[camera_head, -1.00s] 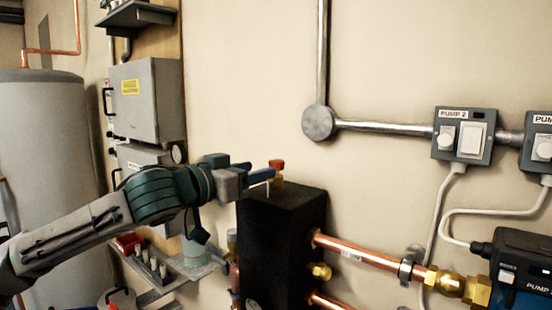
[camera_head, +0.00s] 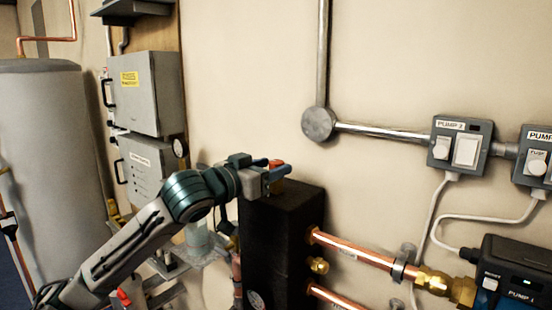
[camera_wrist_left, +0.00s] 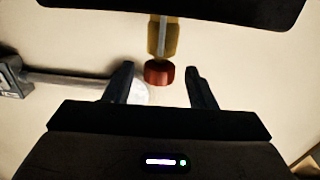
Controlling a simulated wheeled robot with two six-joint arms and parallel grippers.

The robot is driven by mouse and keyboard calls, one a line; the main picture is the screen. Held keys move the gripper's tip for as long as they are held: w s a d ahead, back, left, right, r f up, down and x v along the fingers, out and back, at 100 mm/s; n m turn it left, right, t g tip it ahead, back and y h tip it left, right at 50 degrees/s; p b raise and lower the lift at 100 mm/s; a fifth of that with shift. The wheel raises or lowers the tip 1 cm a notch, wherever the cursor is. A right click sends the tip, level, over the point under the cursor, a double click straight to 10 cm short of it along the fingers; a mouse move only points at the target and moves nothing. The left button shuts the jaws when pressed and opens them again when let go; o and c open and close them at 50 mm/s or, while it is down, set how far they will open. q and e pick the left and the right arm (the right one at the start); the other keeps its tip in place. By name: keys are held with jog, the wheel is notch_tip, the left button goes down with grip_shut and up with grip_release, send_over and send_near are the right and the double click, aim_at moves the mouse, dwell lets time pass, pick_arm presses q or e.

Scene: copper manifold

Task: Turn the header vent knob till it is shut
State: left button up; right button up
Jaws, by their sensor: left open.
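The header vent knob (camera_head: 277,164) is a small red cap on a brass stem, on top of the black header block (camera_head: 284,235). In the left wrist view the red knob (camera_wrist_left: 159,73) shows between my two dark fingers, with a gap on each side, and its brass stem (camera_wrist_left: 163,38) extends toward the top of the picture. My left gripper (camera_head: 272,172) is open at the knob in the head view, and its fingers partly hide the knob and stem. The left wrist view also shows the open fingers (camera_wrist_left: 160,85). My right gripper is not in view.
Copper pipes (camera_head: 352,250) leave the block's right side, with a brass fitting (camera_head: 318,265) between them. A grey electrical box (camera_head: 145,92) and a shelf (camera_head: 180,262) stand left of the block. The wall above the knob is bare.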

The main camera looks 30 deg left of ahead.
pick_arm(q)
jog(key=shift+w+d+p, duration=0.2)
jog(key=shift+w+p, duration=0.25)
jog(key=shift+w, duration=0.6)
jog(key=c, duration=1)
jog(key=shift+o, duration=0.2)
